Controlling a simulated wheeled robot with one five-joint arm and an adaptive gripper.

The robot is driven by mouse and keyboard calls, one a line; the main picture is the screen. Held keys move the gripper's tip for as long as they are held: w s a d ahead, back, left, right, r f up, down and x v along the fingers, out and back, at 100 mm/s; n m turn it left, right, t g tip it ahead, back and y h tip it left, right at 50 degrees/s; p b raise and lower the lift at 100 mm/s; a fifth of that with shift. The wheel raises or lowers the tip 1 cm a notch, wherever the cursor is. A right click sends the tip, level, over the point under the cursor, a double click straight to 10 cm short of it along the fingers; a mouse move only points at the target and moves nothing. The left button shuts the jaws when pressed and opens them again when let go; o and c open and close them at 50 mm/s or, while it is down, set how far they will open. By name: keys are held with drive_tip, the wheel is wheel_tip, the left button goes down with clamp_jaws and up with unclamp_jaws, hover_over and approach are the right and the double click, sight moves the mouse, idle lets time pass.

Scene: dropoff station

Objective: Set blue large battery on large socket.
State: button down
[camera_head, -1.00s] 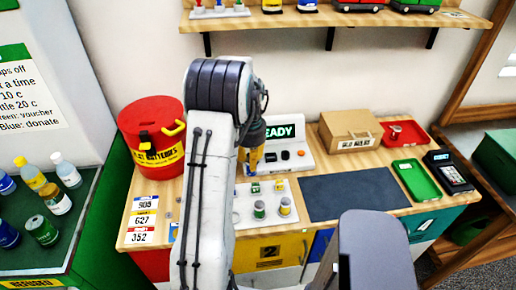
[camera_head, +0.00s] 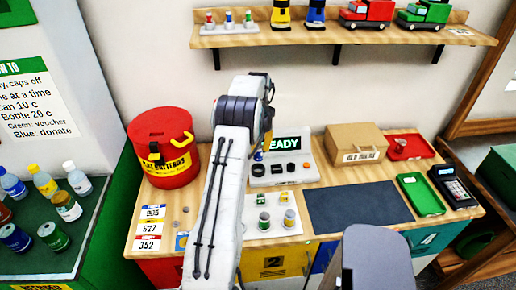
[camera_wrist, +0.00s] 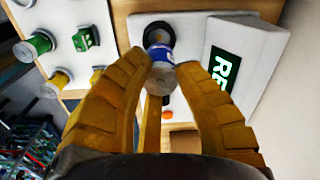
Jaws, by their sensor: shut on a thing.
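My gripper (camera_wrist: 168,72) is shut on the blue large battery (camera_wrist: 158,53), a cylinder with a blue and white wrap and a pale grey end. In the wrist view it lies over or at a round black socket (camera_wrist: 152,29) on the white tester. I cannot tell whether it touches the socket. In the head view my arm hides most of the gripper, and a small blue bit of the battery (camera_head: 258,156) shows beside it. The tester (camera_head: 262,181) has a screen ending in "EADY" and several dark round sockets on its front; my arm covers its left part.
A white tray (camera_head: 262,232) with green and yellow batteries stands in front of the tester. A red bin (camera_head: 163,130) is at left. A dark mat (camera_head: 355,205), a cardboard box (camera_head: 355,143) and red and green trays (camera_head: 420,195) lie to the right.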

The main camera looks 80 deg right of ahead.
sight(258, 155)
drive_tip(key=shift+f, duration=0.55)
drive_tip(key=shift+f+b, duration=0.3)
drive_tip(key=shift+f, duration=2)
drive_tip(key=shift+f+b, duration=0.6)
drive_tip(key=shift+f, duration=0.05)
drive_tip(key=c, duration=1.3)
unclamp_jaws()
drive_tip(key=shift+c, duration=0.2)
drive_tip(key=shift+r, duration=0.1)
drive_tip(key=shift+r+p, duration=1)
drive_tip(key=shift+r, duration=0.4)
drive_tip(key=shift+a+r, duration=0.1)
drive_tip(key=shift+r, duration=3.9)
